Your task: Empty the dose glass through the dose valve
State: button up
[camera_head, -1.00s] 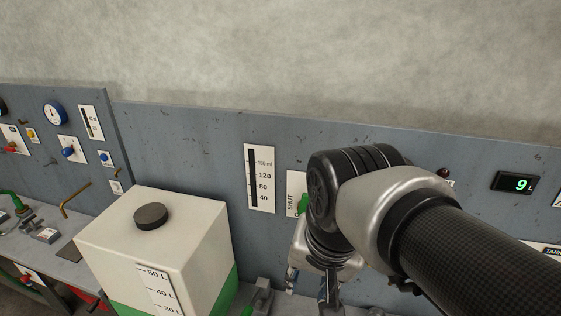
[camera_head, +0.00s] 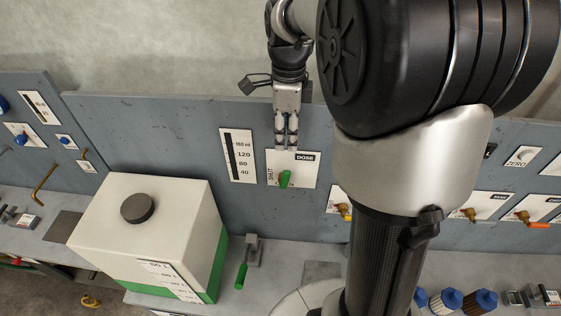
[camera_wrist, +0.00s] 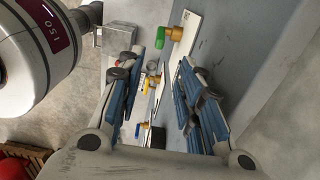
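The dose valve has a green handle (camera_head: 285,179) on a white plate (camera_head: 306,170) marked DOSE, with SHUT lettered along its left edge. The handle stands roughly upright, slightly tilted. The dose glass scale (camera_head: 238,156), marked in ml with a dark strip, is just left of the plate; I cannot tell a liquid level. My gripper (camera_head: 287,146) points down at the plate's top edge, above the handle. In the wrist view, my gripper (camera_wrist: 160,100) is open and empty, its blue-padded fingers wide apart. A green handle (camera_wrist: 161,35) on a brass stem shows beyond the fingers.
A white and green tank (camera_head: 145,225) with a dark cap stands left on the bench. Other plates with brass valves (camera_head: 470,213) are to the right.

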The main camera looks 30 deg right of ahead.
aim_at(286, 171)
notch_tip(286, 171, down, 14)
jog(key=shift+r, duration=0.1)
dwell(0.4)
grip_shut()
dwell(0.6)
